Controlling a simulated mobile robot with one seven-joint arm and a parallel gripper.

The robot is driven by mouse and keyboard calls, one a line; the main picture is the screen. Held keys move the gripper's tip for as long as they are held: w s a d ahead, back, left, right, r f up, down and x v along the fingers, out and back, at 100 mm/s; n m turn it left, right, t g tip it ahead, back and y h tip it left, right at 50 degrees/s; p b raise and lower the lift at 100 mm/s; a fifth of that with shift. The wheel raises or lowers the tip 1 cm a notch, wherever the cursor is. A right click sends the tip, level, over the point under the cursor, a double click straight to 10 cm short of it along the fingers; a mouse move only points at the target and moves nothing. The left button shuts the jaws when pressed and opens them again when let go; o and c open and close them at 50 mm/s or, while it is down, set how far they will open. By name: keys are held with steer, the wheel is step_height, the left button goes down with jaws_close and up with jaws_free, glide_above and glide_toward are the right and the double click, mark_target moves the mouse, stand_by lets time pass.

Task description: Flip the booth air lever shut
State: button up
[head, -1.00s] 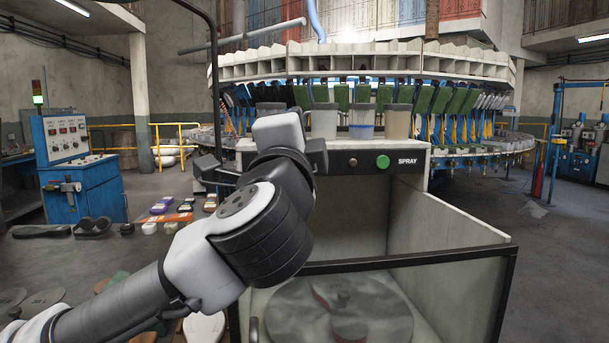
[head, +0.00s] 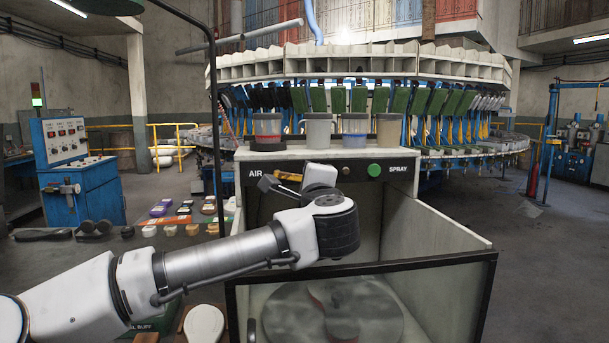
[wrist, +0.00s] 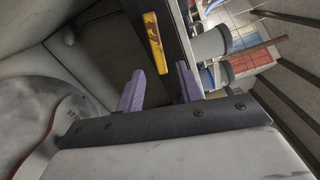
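The air lever (head: 287,177) is a yellow handle on the black front panel of the spray booth (head: 430,220), right of the word AIR. In the head view my arm partly covers it. The wrist view shows the lever (wrist: 154,43) lying roughly along the black panel, slightly tilted. My gripper (wrist: 160,71) has two purple fingers spread apart with nothing between them. In the head view the fingers are hard to make out.
A dark knob (head: 344,171) and a green button (head: 374,170) sit on the panel right of my wrist. Several cups stand on the booth top, including one grey cup (head: 318,130). A black-framed glass front (head: 365,267) rises below my arm. A turntable (head: 385,315) lies inside.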

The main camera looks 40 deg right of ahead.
mark_target(293, 176)
steer(key=shift+p+x, duration=0.35)
steer(key=shift+x, duration=1.7)
steer(key=shift+c, duration=0.5)
jaws_close()
